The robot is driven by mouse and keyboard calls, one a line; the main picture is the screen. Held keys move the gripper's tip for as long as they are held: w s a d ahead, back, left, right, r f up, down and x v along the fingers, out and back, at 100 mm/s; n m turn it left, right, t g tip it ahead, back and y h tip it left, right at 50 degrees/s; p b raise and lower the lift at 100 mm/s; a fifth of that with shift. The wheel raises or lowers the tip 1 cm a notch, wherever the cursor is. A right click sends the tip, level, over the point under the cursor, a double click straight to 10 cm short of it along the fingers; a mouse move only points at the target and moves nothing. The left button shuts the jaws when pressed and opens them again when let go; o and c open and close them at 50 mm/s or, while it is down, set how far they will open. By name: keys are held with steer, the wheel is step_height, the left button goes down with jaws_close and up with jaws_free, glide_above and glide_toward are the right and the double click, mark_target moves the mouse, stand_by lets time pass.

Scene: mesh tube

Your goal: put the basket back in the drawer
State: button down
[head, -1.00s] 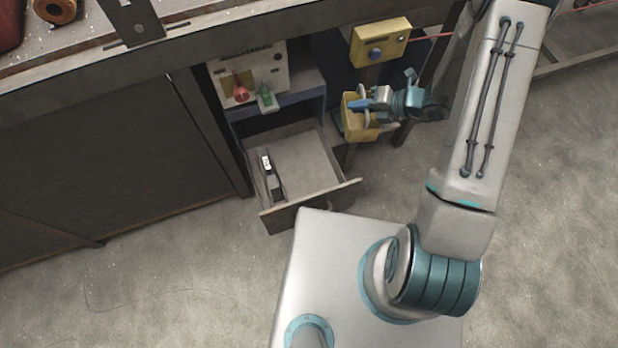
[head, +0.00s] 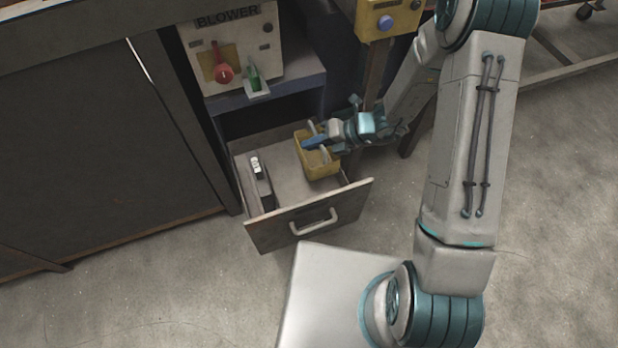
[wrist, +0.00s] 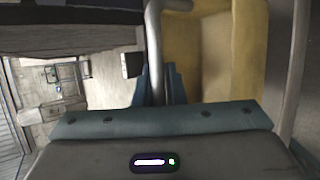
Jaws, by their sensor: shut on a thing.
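The yellow basket (head: 320,163) is over the right part of the open drawer (head: 275,232) in the head view. My gripper (head: 318,143) is shut on the basket, by what looks like its grey handle. In the wrist view the handle (wrist: 154,50) runs between the blue fingers (wrist: 158,84), and the yellow basket wall (wrist: 215,60) fills the upper right. I cannot tell whether the basket's bottom touches the drawer floor. The drawer is pulled out, with a pale handle on its front.
A dark block with a white top (head: 256,170) lies along the drawer's left side. The blower control box (head: 232,50) with red and green switches stands above the drawer. A yellow box with a blue button (head: 388,18) is mounted on a post to the upper right.

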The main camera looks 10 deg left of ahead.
mark_target(315, 163)
step_height(315, 163, down, 10)
steer(key=b, duration=0.3)
steer(key=shift+r+b, duration=0.2)
steer(key=shift+b, duration=0.2)
steer(key=shift+f, duration=0.15)
steer(key=c, duration=1.5)
jaws_free()
